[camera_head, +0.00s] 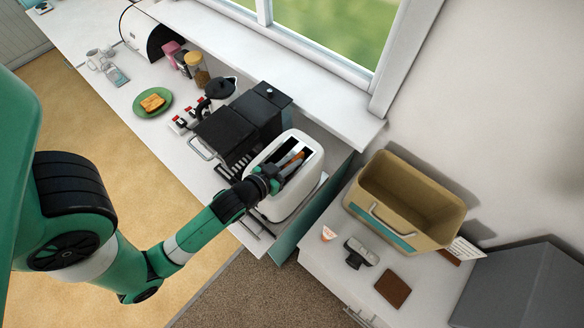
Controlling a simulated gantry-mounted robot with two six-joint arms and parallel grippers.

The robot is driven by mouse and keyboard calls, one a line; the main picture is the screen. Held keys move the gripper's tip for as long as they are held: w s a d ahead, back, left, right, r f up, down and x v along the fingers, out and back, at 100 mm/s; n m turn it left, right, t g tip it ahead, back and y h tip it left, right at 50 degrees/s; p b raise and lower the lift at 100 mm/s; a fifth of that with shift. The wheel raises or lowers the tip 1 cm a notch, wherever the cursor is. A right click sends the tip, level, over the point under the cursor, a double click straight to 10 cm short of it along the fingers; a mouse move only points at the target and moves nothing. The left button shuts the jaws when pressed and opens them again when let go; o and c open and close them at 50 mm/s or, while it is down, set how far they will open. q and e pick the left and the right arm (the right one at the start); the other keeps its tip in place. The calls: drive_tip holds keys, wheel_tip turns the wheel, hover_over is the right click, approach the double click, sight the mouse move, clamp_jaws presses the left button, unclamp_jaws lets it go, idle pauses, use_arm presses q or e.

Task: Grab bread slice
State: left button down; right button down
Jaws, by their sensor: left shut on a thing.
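A white toaster (264,203) stands on the counter at the picture's middle right, with dark slots on top. A brown-orange bread slice (298,156) shows as a thin edge at one slot; most of it is hidden. My left gripper (289,168) is over the toaster top, shut on the bread slice. How deep the slice sits in the slot cannot be told. Other toasted bread (152,102) lies on a green plate (141,112) farther left on the counter. My right gripper is not in view.
A black coffee machine (228,132) stands close to the toaster's left. Jars (197,70) and a bread box (146,34) are farther back. A tan bin (405,200), a dark device (360,253) and a brown wallet-like item (393,289) are on the right surface.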

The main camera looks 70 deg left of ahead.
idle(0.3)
use_arm(q)
wheel_tip(320, 180, up, 9)
drive_tip(key=shift+r+p, duration=0.2)
drive_tip(key=shift+p, duration=1.05)
drive_tip(key=shift+r, duration=0.4)
drive_tip(key=shift+f, duration=0.1)
